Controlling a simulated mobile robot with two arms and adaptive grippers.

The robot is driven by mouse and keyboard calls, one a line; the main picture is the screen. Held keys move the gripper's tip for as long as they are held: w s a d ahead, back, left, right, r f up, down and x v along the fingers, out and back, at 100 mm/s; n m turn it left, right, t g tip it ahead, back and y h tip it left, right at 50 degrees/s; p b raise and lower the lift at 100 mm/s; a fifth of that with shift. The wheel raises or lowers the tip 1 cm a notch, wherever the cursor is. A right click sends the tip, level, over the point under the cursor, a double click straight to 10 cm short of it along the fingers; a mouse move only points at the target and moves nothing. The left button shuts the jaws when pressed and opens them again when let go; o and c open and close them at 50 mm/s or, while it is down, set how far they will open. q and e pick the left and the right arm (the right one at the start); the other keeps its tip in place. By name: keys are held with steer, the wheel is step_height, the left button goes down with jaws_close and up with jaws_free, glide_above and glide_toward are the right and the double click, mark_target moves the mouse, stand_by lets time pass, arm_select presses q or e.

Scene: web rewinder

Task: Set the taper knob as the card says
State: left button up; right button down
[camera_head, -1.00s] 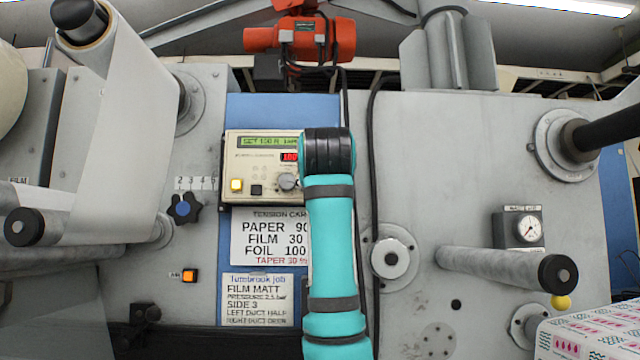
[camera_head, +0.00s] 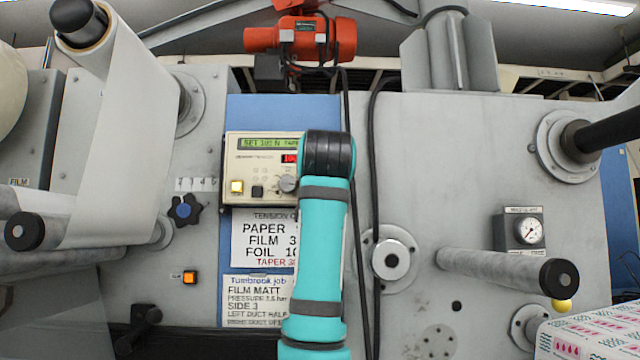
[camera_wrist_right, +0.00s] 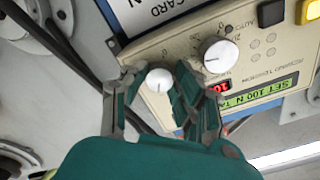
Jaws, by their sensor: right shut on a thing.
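The cream tension controller (camera_head: 262,155) is mounted on the blue panel. Its green display reads "SET 100 N TAPE…" and a red readout is partly covered. In the right wrist view my right gripper (camera_wrist_right: 163,82) is shut on a small white round knob (camera_wrist_right: 159,80), with a finger on each side. A larger knob with a scale (camera_wrist_right: 220,56) is beside it, free of the fingers; it also shows in the head view (camera_head: 288,184). The tension card (camera_head: 265,240) is partly hidden by my right arm; its red taper line is cut off. My left gripper is not in view.
A job card (camera_head: 255,300) hangs below, reading film matt. A yellow button (camera_head: 237,187) and a black button (camera_head: 257,192) are on the controller. A dark star knob (camera_head: 184,209) is to its left. Black cables (camera_head: 372,200) run down at right.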

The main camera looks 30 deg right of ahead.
steer(key=shift+w+f, duration=0.1)
steer(key=shift+f, duration=0.05)
steer(key=c, duration=1)
jaws_free()
steer(key=v, duration=1.2)
steer(key=shift+a, duration=0.1)
